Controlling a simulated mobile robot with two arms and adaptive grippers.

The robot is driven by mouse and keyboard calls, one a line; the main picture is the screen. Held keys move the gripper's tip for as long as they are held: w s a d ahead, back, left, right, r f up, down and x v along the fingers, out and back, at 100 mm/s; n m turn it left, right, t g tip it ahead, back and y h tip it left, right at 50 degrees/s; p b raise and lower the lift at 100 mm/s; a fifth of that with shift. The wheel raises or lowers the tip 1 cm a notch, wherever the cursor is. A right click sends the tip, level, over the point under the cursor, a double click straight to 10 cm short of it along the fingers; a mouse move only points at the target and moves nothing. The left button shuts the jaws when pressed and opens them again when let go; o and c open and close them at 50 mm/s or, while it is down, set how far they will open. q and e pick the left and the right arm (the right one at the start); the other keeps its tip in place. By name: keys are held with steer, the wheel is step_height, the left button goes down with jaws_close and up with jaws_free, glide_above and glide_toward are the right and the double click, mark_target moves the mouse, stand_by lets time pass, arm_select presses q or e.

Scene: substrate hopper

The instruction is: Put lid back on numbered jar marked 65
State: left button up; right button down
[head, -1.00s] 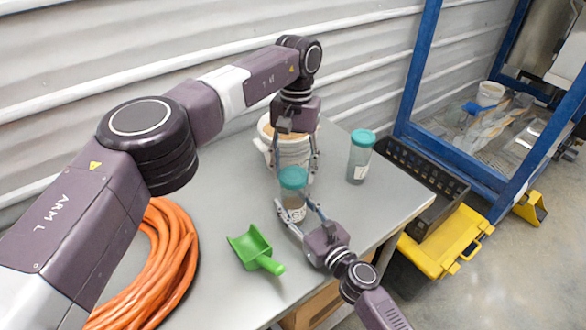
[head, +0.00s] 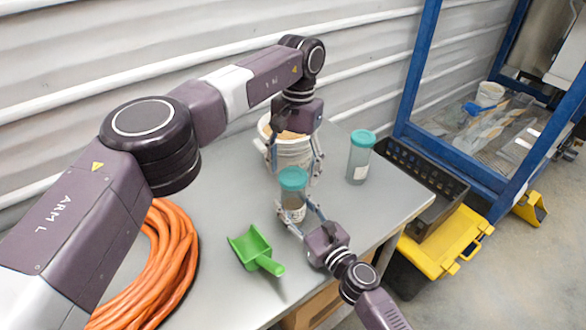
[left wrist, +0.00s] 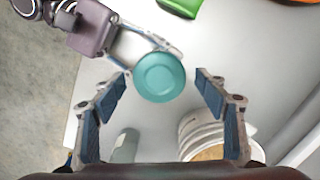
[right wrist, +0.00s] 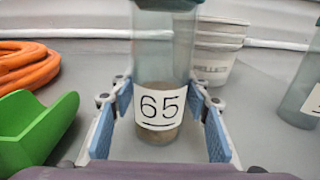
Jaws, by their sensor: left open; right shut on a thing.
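The jar marked 65 (right wrist: 159,103) stands upright on the table, clear with brownish contents low inside. My right gripper (head: 294,211) is shut around its lower body. A teal lid (head: 293,178) sits on top of this jar; from above it is a round disc in the left wrist view (left wrist: 159,77). Whether it is screwed tight cannot be seen. My left gripper (head: 296,166) points down above the lid, open, with its fingers apart on either side and not touching it in the left wrist view.
A second teal-lidded jar (head: 359,160) stands to the right. A white bucket (head: 291,152) is close behind the held jar. A green scoop (head: 252,248) and orange hose coil (head: 172,250) lie to the left. A black crate (head: 425,180) is beyond the table's right edge.

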arm_select(q)
steer(key=shift+r, duration=2.2)
steer(key=shift+c, duration=0.4)
